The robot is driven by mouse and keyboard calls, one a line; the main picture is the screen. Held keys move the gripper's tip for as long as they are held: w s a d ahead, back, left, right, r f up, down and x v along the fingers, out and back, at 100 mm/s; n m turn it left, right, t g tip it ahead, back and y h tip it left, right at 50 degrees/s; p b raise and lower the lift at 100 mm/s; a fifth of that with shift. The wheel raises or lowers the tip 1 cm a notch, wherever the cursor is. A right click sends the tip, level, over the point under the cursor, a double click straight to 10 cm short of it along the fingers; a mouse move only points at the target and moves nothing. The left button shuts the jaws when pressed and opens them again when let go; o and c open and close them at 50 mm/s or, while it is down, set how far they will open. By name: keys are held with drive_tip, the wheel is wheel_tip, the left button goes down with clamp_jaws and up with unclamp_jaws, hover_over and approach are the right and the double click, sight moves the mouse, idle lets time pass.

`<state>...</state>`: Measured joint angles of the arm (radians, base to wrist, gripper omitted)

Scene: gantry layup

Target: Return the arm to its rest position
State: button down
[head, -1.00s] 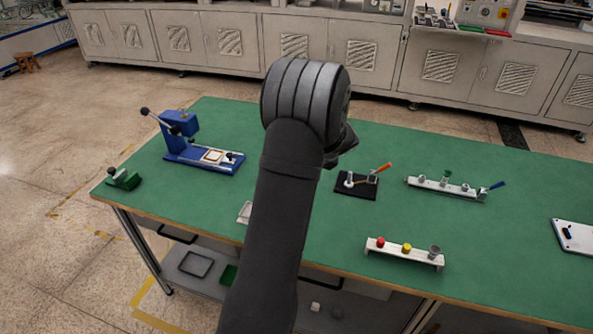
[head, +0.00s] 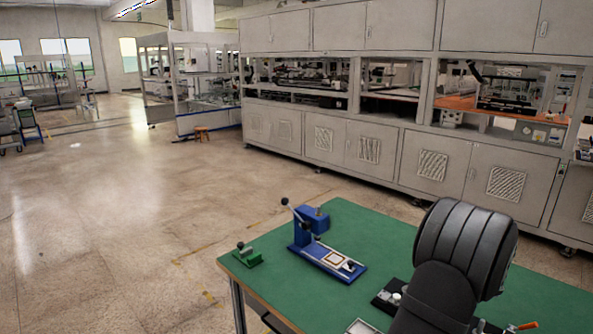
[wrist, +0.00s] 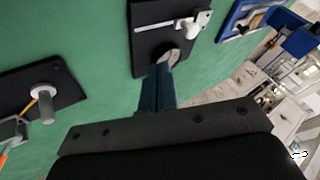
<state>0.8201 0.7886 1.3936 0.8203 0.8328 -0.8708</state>
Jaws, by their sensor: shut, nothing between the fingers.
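My gripper (wrist: 158,78) shows in the wrist view as two dark blue fingers pressed together, with nothing between them. It points over the green table (wrist: 105,90). Its tips overlap the lower edge of a black plate with a white clamp (wrist: 185,25); I cannot tell how high above it they are. In the head view my dark arm is at the lower right and hides the gripper.
A black plate with a silver post (wrist: 42,103) lies at left in the wrist view. Grey cabinets (head: 395,160) line the back; the floor at left is open.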

drive_tip(key=x, duration=0.5)
drive_tip(key=shift+w+a+f, duration=0.15)
drive_tip(key=shift+w+f, duration=0.05)
drive_tip(key=shift+w+a+f, duration=0.15)
drive_tip(key=shift+w+a, duration=0.35)
drive_tip(key=shift+a, duration=0.1)
drive_tip(key=shift+w+a+f, duration=0.2)
drive_tip(key=shift+w+a, duration=0.35)
drive_tip(key=shift+a, duration=0.05)
drive_tip(key=shift+w+a, duration=0.3)
drive_tip(key=shift+a, duration=0.1)
drive_tip(key=shift+d, duration=0.1)
drive_tip(key=shift+s+d, duration=0.25)
drive_tip(key=s+d, duration=0.1)
drive_tip(key=s+d+r, duration=0.1)
drive_tip(key=shift+s+d+r, duration=0.1)
drive_tip(key=shift+s+d, duration=0.1)
drive_tip(key=shift+d, duration=0.2)
drive_tip(key=v, duration=0.6)
drive_tip(key=shift+s, duration=0.2)
